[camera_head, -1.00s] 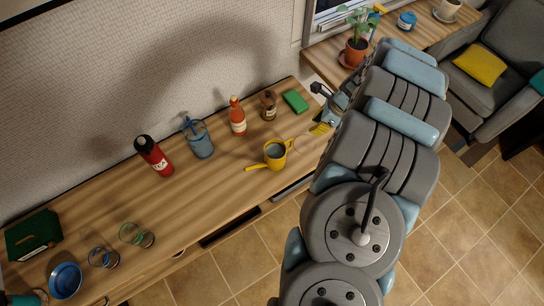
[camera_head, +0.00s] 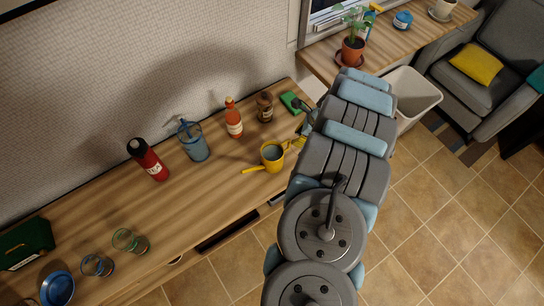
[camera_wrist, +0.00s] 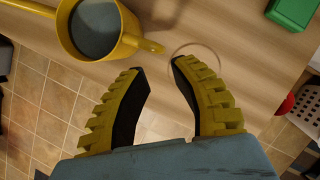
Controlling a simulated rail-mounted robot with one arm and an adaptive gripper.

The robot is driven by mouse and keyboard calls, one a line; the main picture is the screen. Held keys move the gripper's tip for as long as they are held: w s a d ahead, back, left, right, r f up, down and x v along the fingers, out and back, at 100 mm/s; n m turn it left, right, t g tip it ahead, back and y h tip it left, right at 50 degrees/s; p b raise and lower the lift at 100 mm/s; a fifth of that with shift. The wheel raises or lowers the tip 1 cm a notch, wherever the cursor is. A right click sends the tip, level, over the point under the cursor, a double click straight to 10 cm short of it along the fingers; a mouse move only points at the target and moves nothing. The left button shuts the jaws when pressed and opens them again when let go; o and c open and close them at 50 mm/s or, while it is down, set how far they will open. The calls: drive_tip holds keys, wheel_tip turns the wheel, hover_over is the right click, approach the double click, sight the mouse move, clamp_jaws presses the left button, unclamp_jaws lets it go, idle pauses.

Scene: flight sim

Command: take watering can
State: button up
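The yellow watering can (camera_head: 272,157) stands upright on the wooden counter near its front edge, with its spout pointing left in the head view. In the wrist view the can (camera_wrist: 70,30) is at the upper left, and its dark inside shows. A short yellow handle or arm sticks out from it toward the picture's middle. My gripper (camera_wrist: 157,70) has yellow ridged fingers spread apart, with nothing between them but the counter. It is beside the can, apart from it. In the head view my gripper (camera_head: 299,142) is mostly hidden behind my arm, just right of the can.
Behind the can stand a red-orange bottle (camera_head: 233,118), a brown jar (camera_head: 264,107) and a blue pitcher (camera_head: 194,141). A red bottle (camera_head: 148,160) is further left. A green box (camera_head: 290,102) lies at the counter's right end. A white bin (camera_head: 412,98) stands on the floor.

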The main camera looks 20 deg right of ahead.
sight(289, 147)
drive_tip(key=shift+p+x, duration=0.4)
drive_tip(key=shift+x, duration=3.45)
drive_tip(key=shift+w, duration=0.1)
drive_tip(key=shift+c, duration=0.2)
clamp_jaws()
